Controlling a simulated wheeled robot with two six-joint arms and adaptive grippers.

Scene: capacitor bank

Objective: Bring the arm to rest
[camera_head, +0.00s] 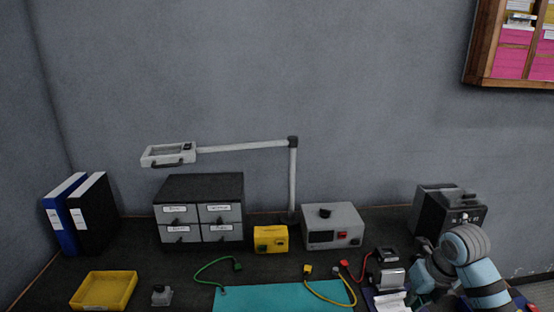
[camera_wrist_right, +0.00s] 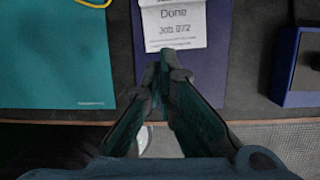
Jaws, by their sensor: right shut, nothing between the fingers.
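My right arm (camera_head: 470,265), pale blue and grey, comes in at the lower right of the head view. Its gripper (camera_head: 422,292) points down near the table's front edge, and its fingertips are hard to make out there. In the right wrist view the gripper (camera_wrist_right: 166,70) is shut and empty, with its fingertips together. They appear over the lower edge of a white slip (camera_wrist_right: 178,22) reading "Done Job 972", on a dark blue mat (camera_wrist_right: 216,70). I cannot tell whether they touch it. My left gripper is not in view.
A teal mat (camera_head: 265,299) with green and yellow leads lies left of the arm. A dark box-shaped device (camera_head: 432,212) stands behind it. A grey instrument (camera_head: 333,225), a drawer cabinet (camera_head: 200,205) and a yellow tray (camera_head: 104,289) are farther left. A blue box (camera_wrist_right: 300,70) is at right.

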